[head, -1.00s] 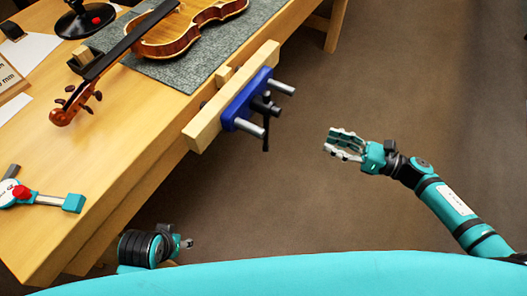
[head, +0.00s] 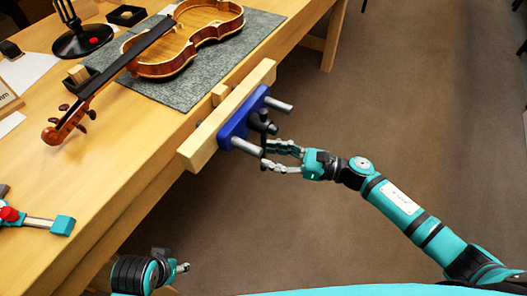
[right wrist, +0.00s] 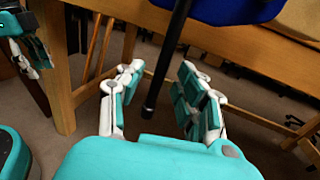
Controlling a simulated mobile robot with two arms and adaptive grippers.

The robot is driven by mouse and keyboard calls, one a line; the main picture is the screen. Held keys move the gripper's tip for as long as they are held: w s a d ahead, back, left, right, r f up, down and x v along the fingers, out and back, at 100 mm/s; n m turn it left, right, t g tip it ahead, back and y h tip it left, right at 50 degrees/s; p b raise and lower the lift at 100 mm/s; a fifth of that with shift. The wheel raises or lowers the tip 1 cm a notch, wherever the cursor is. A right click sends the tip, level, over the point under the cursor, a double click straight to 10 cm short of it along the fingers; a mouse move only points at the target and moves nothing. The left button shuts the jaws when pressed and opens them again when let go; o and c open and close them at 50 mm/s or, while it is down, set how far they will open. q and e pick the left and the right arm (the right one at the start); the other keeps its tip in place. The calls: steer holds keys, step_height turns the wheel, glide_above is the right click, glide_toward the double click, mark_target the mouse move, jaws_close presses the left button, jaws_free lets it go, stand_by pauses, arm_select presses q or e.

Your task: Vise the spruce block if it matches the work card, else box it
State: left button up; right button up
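The vise (head: 240,120) is on the bench's front edge, with a blue body, a pale wooden jaw (head: 205,143) and a dark handle. My right gripper (head: 272,157) is at the handle, fingers apart. In the right wrist view the black handle bar (right wrist: 165,65) hangs between the open fingers (right wrist: 160,100); I see no grip on it. A small wood-coloured block (head: 78,73) sits in a dark holder; I cannot tell if it is the spruce block. A card on a wooden stand (head: 8,98) is cut off at the left edge, its text unreadable. My left gripper (head: 181,267) is low, its fingers unclear.
A violin (head: 185,40) lies on a grey mat (head: 195,92). A black round-based stand (head: 82,41) and a small dark box (head: 127,15) are behind. A teal-ended tool with a red knob (head: 35,220) lies front left. The floor right of the bench is clear.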

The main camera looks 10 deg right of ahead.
steer(key=shift+x, duration=1.4)
steer(key=shift+c, duration=0.4)
jaws_close()
